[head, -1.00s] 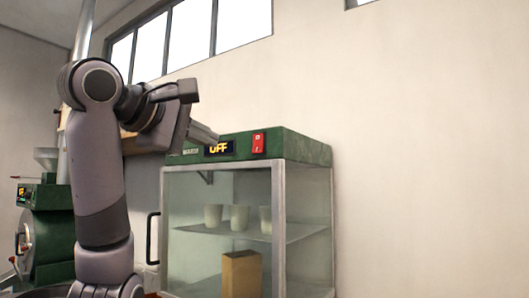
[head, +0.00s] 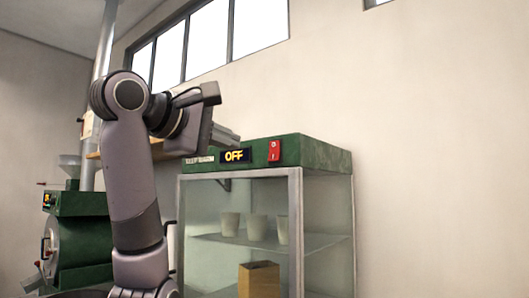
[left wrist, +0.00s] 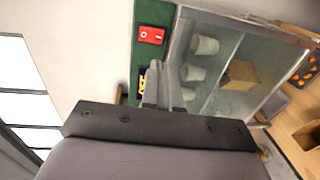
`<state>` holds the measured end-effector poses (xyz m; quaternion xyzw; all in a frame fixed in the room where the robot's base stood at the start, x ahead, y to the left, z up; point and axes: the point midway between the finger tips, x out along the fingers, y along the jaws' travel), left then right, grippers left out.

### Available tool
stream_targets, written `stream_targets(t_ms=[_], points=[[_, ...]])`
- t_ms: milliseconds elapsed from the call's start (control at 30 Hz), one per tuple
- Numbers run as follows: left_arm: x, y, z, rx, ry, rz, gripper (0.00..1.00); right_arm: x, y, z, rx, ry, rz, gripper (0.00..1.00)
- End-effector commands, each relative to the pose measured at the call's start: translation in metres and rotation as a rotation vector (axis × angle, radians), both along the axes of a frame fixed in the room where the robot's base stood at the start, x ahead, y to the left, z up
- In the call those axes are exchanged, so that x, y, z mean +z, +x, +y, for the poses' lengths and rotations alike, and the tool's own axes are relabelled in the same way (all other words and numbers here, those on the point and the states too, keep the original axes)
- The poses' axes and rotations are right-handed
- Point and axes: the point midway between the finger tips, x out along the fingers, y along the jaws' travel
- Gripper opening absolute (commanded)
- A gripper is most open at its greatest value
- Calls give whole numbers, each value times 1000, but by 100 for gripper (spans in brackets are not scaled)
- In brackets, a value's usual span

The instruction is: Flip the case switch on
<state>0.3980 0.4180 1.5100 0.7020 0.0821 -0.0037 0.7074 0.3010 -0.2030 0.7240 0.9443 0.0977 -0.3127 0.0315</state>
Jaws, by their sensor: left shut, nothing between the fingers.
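The glass case has a green top (head: 318,152) with a red switch (head: 274,151) on its front face. A display (head: 235,156) left of the switch reads OFF. My left gripper (head: 232,138) is shut and empty, up at the top left of the case, left of the switch and apart from it. In the left wrist view, the shut fingers (left wrist: 163,72) point toward the green panel and partly cover the display (left wrist: 142,80). The red switch (left wrist: 151,35) is beyond the fingertips, uncovered. My right gripper is out of view.
Inside the case, white cups (head: 257,228) stand on a shelf (head: 305,242), with a paper bag (head: 259,280) below. A green machine (head: 80,232) stands at the left. The wall (head: 440,150) right of the case is bare.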

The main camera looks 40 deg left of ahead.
Motion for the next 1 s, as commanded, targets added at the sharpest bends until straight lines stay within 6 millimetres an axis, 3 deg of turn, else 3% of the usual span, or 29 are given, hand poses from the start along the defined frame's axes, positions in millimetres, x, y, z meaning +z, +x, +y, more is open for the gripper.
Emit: stream_targets(t_ms=[300, 500, 700, 1000], points=[[-7, 70, 8, 1, 0, 6, 0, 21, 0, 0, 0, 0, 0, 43], [-11, 100, 11, 1, 1, 4, 0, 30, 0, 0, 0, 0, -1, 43], [-13, 112, 13, 0, 0, 1, 0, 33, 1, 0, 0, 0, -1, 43], [-14, 112, 13, 0, 0, 1, 0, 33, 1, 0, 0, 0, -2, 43]])
